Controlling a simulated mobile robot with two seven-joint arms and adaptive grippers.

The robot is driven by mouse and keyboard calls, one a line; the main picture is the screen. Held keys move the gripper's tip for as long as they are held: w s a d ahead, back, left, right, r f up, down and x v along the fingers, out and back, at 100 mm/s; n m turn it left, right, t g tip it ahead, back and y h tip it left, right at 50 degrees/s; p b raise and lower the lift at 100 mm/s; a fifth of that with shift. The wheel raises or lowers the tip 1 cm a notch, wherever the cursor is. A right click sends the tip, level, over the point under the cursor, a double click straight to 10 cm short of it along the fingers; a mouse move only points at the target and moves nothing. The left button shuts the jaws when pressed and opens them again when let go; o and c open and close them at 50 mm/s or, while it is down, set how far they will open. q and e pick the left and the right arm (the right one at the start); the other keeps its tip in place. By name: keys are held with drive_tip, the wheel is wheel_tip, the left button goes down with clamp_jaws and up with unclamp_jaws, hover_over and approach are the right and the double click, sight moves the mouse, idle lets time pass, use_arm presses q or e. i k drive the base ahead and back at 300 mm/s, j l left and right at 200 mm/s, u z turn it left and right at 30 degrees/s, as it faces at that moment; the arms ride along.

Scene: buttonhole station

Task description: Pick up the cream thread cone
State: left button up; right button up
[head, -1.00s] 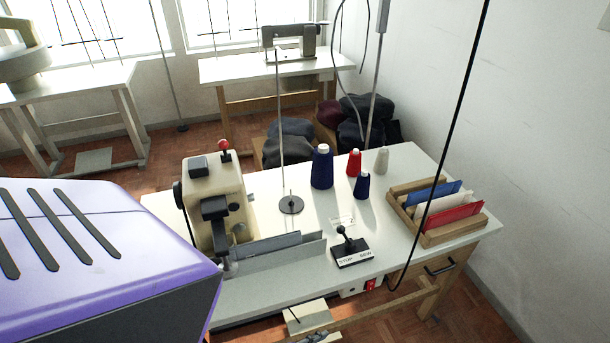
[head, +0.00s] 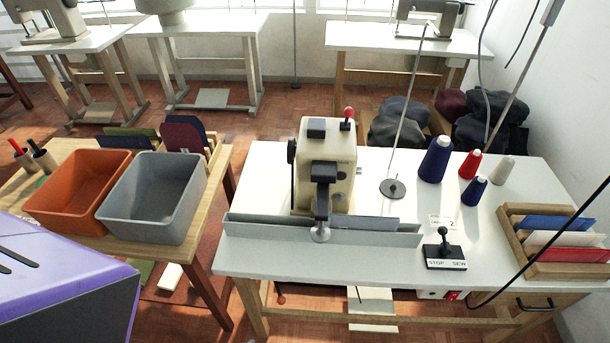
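The cream thread cone (head: 501,170) stands upright at the back right of the white sewing table (head: 270,262). A red cone (head: 470,164) stands just left of it. A small blue cone (head: 474,191) is in front, and a larger navy cone (head: 436,160) is further left. Neither of my grippers is in view. A purple part of my own body fills the lower left corner.
A buttonhole machine (head: 326,165) and a thread stand (head: 393,188) are on the table. A lever box (head: 445,255) and a wooden rack (head: 560,240) are at the right. Orange (head: 78,185) and grey (head: 150,195) bins stand on a left side table. A black cable hangs at right.

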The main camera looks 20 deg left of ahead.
sight(499, 177)
drive_tip(key=i+l+u, duration=0.45)
drive_tip(key=l+u, duration=0.2)
drive_tip(key=i+l, duration=0.1)
drive_tip(key=l, duration=0.15)
drive_tip(key=i+l, duration=0.15)
drive_tip(key=k+l, duration=0.15)
drive_tip(key=l, duration=0.2)
drive_tip(key=k+l+u, duration=0.1)
drive_tip(key=l, duration=0.3)
